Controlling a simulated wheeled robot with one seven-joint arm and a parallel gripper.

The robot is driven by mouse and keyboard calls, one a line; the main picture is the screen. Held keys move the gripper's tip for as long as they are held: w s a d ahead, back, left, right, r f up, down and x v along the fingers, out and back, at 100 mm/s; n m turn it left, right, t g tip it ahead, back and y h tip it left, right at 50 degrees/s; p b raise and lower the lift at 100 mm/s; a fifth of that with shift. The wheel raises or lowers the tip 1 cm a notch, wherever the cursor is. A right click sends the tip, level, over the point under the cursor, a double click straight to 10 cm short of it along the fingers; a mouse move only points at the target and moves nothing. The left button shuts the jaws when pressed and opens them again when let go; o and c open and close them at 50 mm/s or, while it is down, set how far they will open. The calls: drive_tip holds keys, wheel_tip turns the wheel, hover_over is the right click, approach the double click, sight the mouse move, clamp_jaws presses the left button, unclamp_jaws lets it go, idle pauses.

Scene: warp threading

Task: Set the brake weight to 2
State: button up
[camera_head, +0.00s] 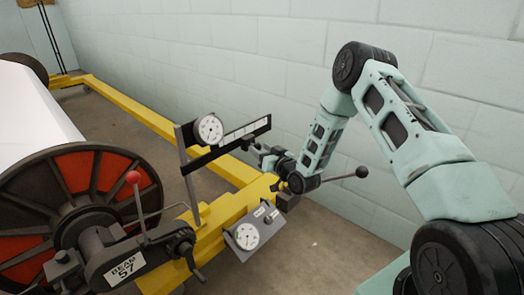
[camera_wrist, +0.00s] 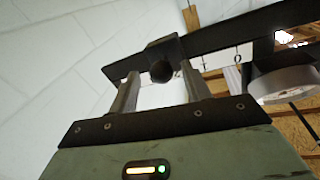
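The brake lever (camera_head: 228,144) is a dark bar with a white scale strip, sloping up to the right in the head view. In the wrist view the bar (camera_wrist: 225,36) crosses above my fingers. The brake weight (camera_wrist: 163,60) looks like a dark block with a round knob on the bar; I cannot read its scale position. My gripper (camera_wrist: 160,88) has its two fingers apart, one on each side of the knob, with visible gaps. In the head view my gripper (camera_head: 262,153) is just below the bar's right part, and the weight there is hard to make out.
A round dial (camera_head: 208,129) sits on the lever's post. A second gauge box (camera_head: 246,236) is mounted on the yellow frame (camera_head: 210,238). A red-knobbed lever (camera_head: 134,178) stands by the beam flange (camera_head: 78,190). A ball-ended rod (camera_head: 361,172) is right of my gripper. A pale block wall is behind.

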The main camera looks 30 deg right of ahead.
drive_tip(key=s+d+p, duration=0.2)
drive_tip(key=s, duration=1.5)
drive_tip(key=shift+s+d, duration=0.15)
drive_tip(key=shift+d, duration=0.15)
